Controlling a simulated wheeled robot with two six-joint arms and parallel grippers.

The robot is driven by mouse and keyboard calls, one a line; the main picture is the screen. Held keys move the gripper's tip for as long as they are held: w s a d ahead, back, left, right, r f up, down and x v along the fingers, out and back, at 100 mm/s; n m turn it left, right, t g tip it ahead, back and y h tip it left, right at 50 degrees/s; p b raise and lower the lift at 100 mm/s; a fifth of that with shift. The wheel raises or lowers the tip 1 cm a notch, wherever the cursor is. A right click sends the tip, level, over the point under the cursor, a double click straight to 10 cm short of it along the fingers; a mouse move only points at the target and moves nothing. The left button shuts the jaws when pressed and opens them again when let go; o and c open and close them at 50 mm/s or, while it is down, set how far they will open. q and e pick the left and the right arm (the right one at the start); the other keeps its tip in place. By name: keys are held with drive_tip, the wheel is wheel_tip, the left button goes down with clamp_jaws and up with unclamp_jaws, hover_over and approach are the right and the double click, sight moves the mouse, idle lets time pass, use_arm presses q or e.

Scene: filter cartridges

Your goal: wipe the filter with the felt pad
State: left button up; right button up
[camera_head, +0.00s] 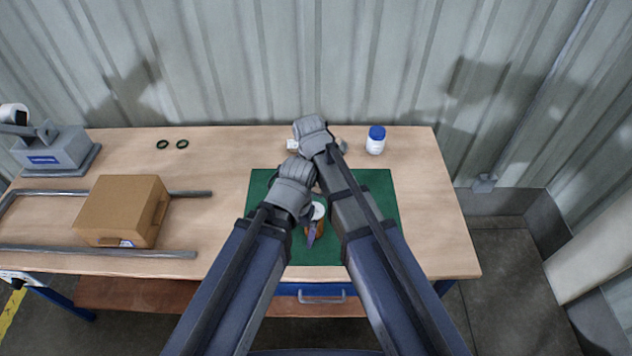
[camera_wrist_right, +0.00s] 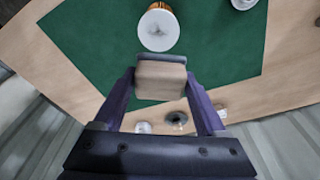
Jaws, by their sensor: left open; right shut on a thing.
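The filter (camera_head: 318,211), with a white round top and an orange-brown side, stands on the green mat; its white top also shows in the right wrist view (camera_wrist_right: 158,30). My right gripper (camera_wrist_right: 161,78) is shut on a beige block, the felt pad (camera_wrist_right: 161,76), held apart from the filter top in that view. In the head view its fingers and the pad are hidden behind my right wrist. My left gripper (camera_head: 312,234) is open, low beside the filter; one purple finger shows in front of the orange side. Whether it touches the filter I cannot tell.
The green mat (camera_head: 375,190) lies on the wooden table. A white bottle with a blue lid (camera_head: 376,140) stands at its back right. A cardboard box (camera_head: 122,211), metal rails, two dark rings (camera_head: 172,144) and a grey device (camera_head: 52,150) are left. A corrugated wall closes the back.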

drive_tip(key=shift+s+d, duration=0.2)
drive_tip(key=shift+s, duration=0.2)
wheel_tip(320, 180, up, 3)
drive_tip(key=p, duration=0.3)
drive_tip(key=shift+w, duration=0.1)
drive_tip(key=shift+w+a, duration=0.15)
drive_tip(key=shift+w+a, duration=0.1)
drive_tip(key=n, duration=0.2)
drive_tip(key=r+n+p, duration=0.1)
drive_tip(key=n, duration=0.2)
drive_tip(key=shift+y, duration=0.4)
drive_tip(key=n, duration=0.4)
drive_tip(key=shift+r+y+p, duration=0.3)
drive_tip(key=shift+r+p, duration=0.05)
drive_tip(key=shift+r, duration=0.05)
